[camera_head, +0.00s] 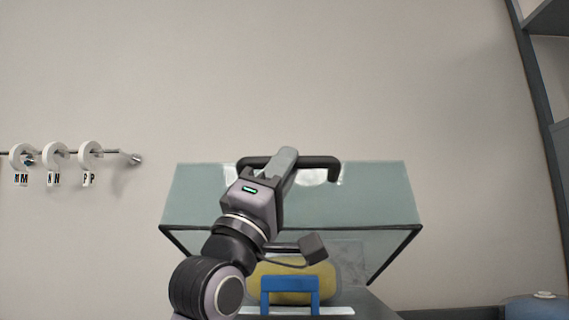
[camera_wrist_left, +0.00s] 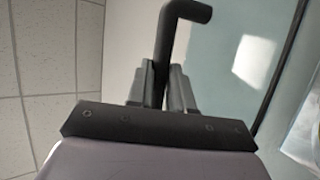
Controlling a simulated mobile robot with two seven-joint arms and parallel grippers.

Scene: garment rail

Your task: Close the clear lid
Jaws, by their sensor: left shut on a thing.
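The clear lid (camera_head: 375,190) is a pale green glass panel, tilted up above the glass case (camera_head: 385,250). A black bar handle (camera_head: 325,162) runs along its upper edge. My left gripper (camera_head: 285,160) reaches up from below and is shut on the handle. In the left wrist view the handle (camera_wrist_left: 187,12) passes between the two fingers of the gripper (camera_wrist_left: 160,80), and the lid (camera_wrist_left: 245,60) is to the right. The arm hides part of the lid and case front. My right gripper is not in view.
A yellow rounded thing (camera_head: 330,275) and a blue handle-shaped thing (camera_head: 290,283) are low at the case. A wall rail (camera_head: 120,152) with several white hooks is at the left. A dark-framed shelf (camera_head: 535,80) stands at the right, with a blue rounded thing (camera_head: 535,307) at the bottom right.

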